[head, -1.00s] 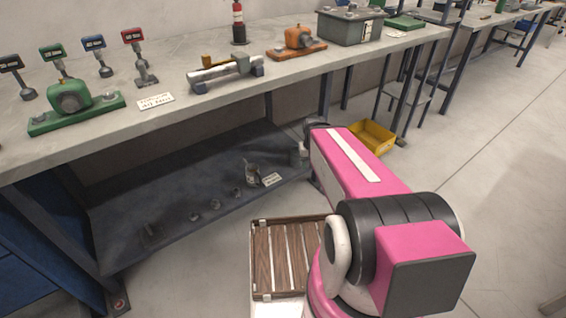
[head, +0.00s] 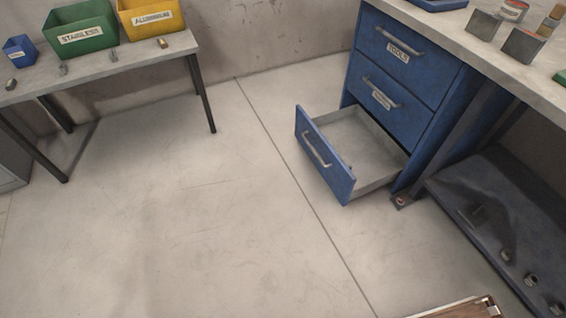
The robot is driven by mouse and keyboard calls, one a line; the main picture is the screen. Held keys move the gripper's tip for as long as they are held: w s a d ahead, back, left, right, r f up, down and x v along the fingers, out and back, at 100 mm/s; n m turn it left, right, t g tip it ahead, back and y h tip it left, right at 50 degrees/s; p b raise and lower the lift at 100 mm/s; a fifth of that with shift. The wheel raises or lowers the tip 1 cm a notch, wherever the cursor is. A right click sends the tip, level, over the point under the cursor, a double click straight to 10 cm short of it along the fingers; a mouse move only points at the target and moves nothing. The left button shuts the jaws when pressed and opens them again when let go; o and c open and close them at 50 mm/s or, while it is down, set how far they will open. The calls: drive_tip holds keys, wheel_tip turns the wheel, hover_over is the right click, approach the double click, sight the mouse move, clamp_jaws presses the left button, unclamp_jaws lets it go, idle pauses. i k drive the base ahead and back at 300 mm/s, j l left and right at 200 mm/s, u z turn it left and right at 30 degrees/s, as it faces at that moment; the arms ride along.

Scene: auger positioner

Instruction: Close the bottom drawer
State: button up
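The bottom drawer (head: 325,158) is pulled well out of the blue cabinet (head: 400,85) in the head view. Its blue front has a metal handle (head: 317,151), and its grey inside looks empty. The two drawers above it, the top one (head: 397,42) and the middle one (head: 384,100), are shut and carry labels. My gripper is not in view.
The workbench (head: 450,22) sits over the cabinet, with a low shelf (head: 500,235) at the right. A table (head: 100,70) with green (head: 80,28) and yellow (head: 150,18) bins stands at the left. The floor before the drawer is clear.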

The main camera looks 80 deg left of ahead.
sight(376, 160)
drive_tip(key=u, duration=2.95)
drive_tip(key=i+j, duration=0.15)
drive_tip(key=i, duration=0.2)
drive_tip(key=i+j+z, duration=0.1)
drive_tip(key=i, duration=0.25)
